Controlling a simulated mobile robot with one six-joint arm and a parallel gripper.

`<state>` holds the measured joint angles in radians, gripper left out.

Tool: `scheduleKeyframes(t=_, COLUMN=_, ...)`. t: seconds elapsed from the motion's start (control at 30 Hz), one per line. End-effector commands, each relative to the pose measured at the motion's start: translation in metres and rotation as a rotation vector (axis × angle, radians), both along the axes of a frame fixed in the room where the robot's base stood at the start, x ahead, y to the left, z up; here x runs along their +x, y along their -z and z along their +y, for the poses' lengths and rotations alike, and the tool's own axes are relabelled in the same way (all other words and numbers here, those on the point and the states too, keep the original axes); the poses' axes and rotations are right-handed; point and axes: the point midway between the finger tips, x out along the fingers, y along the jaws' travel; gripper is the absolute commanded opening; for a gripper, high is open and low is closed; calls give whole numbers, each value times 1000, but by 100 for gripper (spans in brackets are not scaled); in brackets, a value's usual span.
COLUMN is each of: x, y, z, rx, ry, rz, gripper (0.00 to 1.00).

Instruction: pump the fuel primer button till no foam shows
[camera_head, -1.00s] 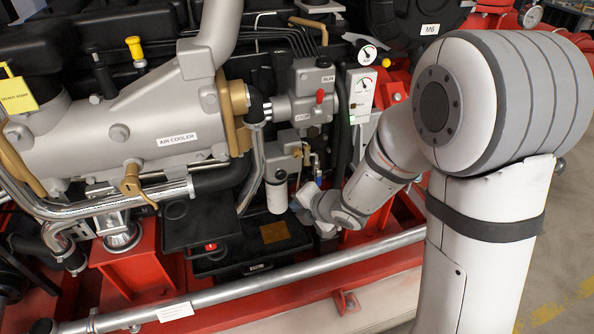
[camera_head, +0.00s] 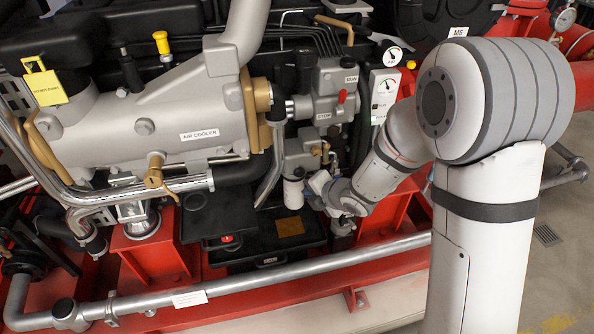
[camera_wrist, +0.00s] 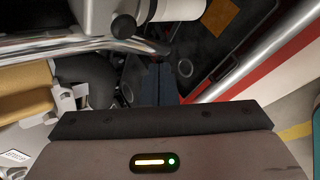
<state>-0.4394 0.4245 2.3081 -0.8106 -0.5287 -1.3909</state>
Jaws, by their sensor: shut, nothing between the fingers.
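The white fuel filter bowl (camera_head: 293,194) hangs under a grey filter head (camera_head: 299,152), right of the air cooler. A round black knob (camera_wrist: 123,26) shows on the pale housing in the wrist view; I cannot tell for sure that it is the primer button. My gripper (camera_head: 316,184) is just right of the filter bowl in the head view, apart from it or touching, I cannot tell. In the wrist view its dark fingers (camera_wrist: 158,70) are shut with nothing between them, below and right of the knob. No foam is discernible.
A silver pipe (camera_head: 330,255) runs along the red frame in front. A black tray (camera_head: 260,247) lies below the filter. The control block (camera_head: 325,95) has a red lever. A gauge panel (camera_head: 384,95) stands behind my arm. Bare floor (camera_head: 560,270) is at right.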

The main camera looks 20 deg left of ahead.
Motion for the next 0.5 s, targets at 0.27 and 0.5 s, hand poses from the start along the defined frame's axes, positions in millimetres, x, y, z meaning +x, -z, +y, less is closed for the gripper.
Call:
scheduleKeyframes(t=0.27, x=27, y=-1, z=17, rx=1, ry=-2, rz=0, gripper=0)
scheduleKeyframes(t=0.5, x=33, y=0, z=22, rx=0, ry=-1, rz=1, gripper=0)
